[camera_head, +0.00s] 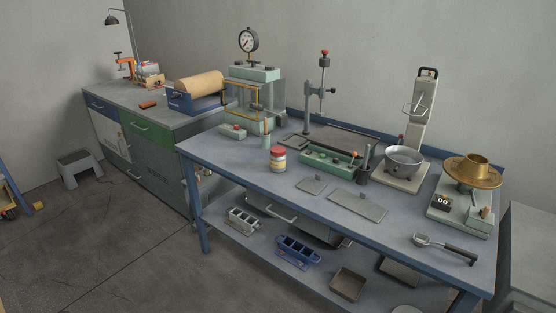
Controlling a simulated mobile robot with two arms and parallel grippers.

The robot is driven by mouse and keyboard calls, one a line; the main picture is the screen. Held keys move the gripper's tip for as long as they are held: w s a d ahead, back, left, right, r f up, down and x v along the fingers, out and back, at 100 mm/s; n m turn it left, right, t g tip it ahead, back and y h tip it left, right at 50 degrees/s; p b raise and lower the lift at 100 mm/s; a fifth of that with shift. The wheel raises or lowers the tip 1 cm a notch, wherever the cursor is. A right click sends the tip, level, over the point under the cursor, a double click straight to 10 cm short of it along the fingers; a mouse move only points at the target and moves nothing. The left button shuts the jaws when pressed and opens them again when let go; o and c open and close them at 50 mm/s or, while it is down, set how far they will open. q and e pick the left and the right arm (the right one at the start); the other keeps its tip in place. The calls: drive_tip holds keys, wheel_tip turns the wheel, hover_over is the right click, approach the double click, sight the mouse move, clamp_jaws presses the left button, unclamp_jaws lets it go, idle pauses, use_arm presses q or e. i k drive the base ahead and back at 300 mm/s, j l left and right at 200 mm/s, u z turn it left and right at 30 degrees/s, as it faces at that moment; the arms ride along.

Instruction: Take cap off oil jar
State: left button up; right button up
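A small jar (278,165) with a yellowish label stands upright on the blue workbench (240,160), left of the bench's middle. A red cap (278,152) sits on top of it. It looks like the oil jar, but its label is too small to read. Neither of my grippers is in view, and nothing touches the jar.
A green press with a dial gauge (248,40) stands behind the jar. Right of it are a green mould (330,160), flat plates (357,205), a metal bowl (404,162), a brass flow table (472,170) and a scoop (445,246). The bench front near the jar is clear.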

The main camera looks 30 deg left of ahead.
sight(277, 163)
drive_tip(key=i+j+z, duration=0.15)
drive_tip(key=j, duration=0.7)
drive_tip(key=i+j+z, duration=0.15)
drive_tip(key=j, duration=0.7)
drive_tip(key=j+z, duration=0.15)
drive_tip(key=j, duration=0.7)
drive_tip(key=i, duration=0.05)
